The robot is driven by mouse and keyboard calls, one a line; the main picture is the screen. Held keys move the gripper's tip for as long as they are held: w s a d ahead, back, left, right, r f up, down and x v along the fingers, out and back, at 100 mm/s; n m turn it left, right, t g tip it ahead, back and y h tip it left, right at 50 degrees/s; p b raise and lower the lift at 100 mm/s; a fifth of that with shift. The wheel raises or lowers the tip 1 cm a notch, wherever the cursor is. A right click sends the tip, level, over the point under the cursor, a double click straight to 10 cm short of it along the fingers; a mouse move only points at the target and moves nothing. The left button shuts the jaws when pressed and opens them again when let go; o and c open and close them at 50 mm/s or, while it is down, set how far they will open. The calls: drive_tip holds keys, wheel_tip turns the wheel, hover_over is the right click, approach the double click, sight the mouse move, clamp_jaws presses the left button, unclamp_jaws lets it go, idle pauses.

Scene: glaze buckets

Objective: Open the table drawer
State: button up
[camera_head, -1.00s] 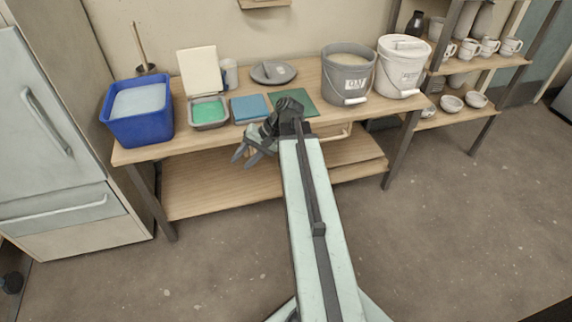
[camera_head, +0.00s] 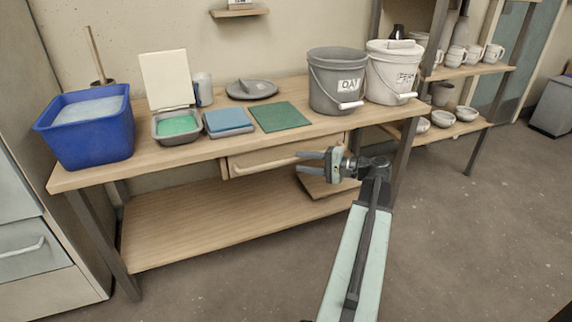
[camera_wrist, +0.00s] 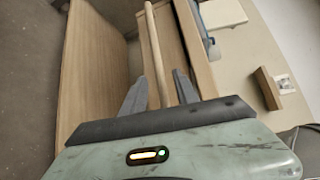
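The table drawer (camera_head: 300,146) sits under the front edge of the wooden table (camera_head: 200,152) and looks closed. Its long pale wooden handle bar (camera_head: 262,163) runs across the front. My gripper (camera_head: 301,163) is open and empty, sideways near the right part of the handle. In the wrist view, the handle bar (camera_wrist: 152,38) runs away from my gripper (camera_wrist: 159,76), and its near end lies between the two spread fingers. The drawer front (camera_wrist: 172,35) is just right of the bar. I cannot tell whether a finger touches the handle.
On the table stand a blue tub (camera_head: 88,135), a green-filled tray (camera_head: 176,125), a blue sponge-like block (camera_head: 228,122), a green mat (camera_head: 280,116), a grey bucket (camera_head: 335,85) and a white bucket (camera_head: 393,75). A lower shelf (camera_head: 190,215) lies below. The floor in front is clear.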

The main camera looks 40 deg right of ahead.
sight(291, 161)
drive_tip(key=x, duration=0.5)
drive_tip(key=shift+w+a, duration=0.2)
drive_tip(key=shift+w, duration=0.05)
clamp_jaws()
idle(1.1)
